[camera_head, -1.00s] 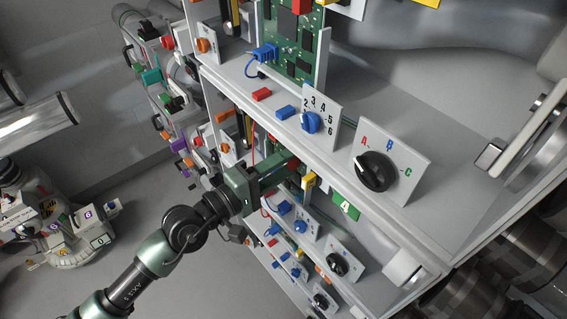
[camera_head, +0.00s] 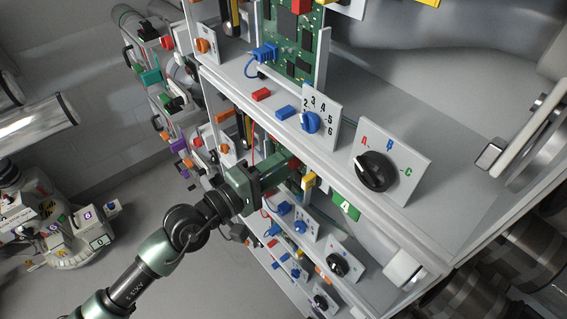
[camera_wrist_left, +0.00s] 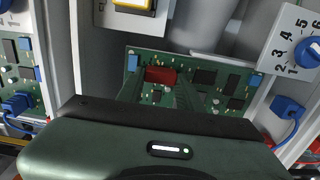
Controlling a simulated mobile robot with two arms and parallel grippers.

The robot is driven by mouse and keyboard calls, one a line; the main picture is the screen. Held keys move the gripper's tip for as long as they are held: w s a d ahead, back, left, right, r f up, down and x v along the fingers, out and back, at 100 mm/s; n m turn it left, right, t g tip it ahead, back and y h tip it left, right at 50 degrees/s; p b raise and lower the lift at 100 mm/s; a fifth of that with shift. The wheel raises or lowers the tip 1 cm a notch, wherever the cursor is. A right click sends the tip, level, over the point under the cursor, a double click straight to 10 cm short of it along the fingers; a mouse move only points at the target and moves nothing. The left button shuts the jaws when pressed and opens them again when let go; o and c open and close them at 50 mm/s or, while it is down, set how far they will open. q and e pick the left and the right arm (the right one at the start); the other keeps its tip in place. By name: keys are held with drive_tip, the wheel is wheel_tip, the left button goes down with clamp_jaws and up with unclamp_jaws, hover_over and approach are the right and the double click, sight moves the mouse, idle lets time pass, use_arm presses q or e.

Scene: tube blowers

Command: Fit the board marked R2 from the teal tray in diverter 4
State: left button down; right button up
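My left gripper (camera_head: 290,160) reaches into a bay below the top shelf. In the left wrist view, its two dark fingers (camera_wrist_left: 158,92) flank a red block (camera_wrist_left: 161,75) on a green circuit board (camera_wrist_left: 208,82). Whether they press on the block is not clear. The board stands across the bay, its lower part hidden by my gripper. Blue pieces show at its left and right ends. No R2 mark is readable. A blue plug (camera_wrist_left: 287,107) with a cable is at the right. My right gripper is not in view.
The top shelf (camera_head: 450,165) carries another green board (camera_head: 292,45), a numbered blue dial (camera_head: 310,122) and a black A-B-C knob (camera_head: 375,171). Similar bays continue below. A neighbouring board (camera_wrist_left: 18,75) stands left in the wrist view. A white robot unit stands on the floor at the left.

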use_arm(q)
drive_tip(key=c, duration=0.9)
unclamp_jaws()
drive_tip(key=shift+o, duration=0.2)
